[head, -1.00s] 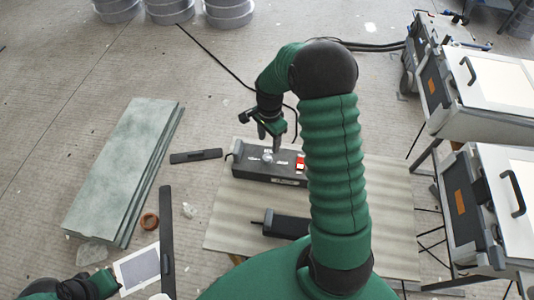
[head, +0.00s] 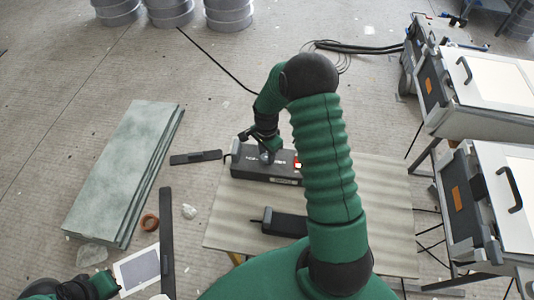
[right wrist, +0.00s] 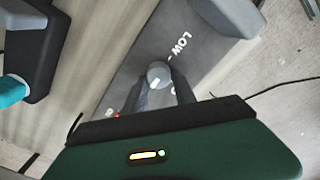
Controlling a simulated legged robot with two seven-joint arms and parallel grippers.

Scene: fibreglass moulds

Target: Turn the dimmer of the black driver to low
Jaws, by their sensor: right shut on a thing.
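The black driver (head: 240,168) lies on the board in the head view, with white lettering and a red switch (head: 298,164) near its right end. In the right wrist view its round grey dimmer knob (right wrist: 158,73) shows a pale mark on the side away from the printed word LOW (right wrist: 180,42). My right gripper (head: 267,157) is down at the driver's top. Its two fingers are shut on the knob, one on each side. Of my left arm, a green and black part (head: 75,288) shows at the bottom left; its finger state cannot be made out.
A second black device (head: 285,223) lies nearer on the pale board (head: 390,205). Green-grey slabs (head: 120,170), a black bar (head: 167,240) and a brown ring (head: 149,222) lie left. Large cases (head: 490,200) stand right. Bare floor shows beyond the driver.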

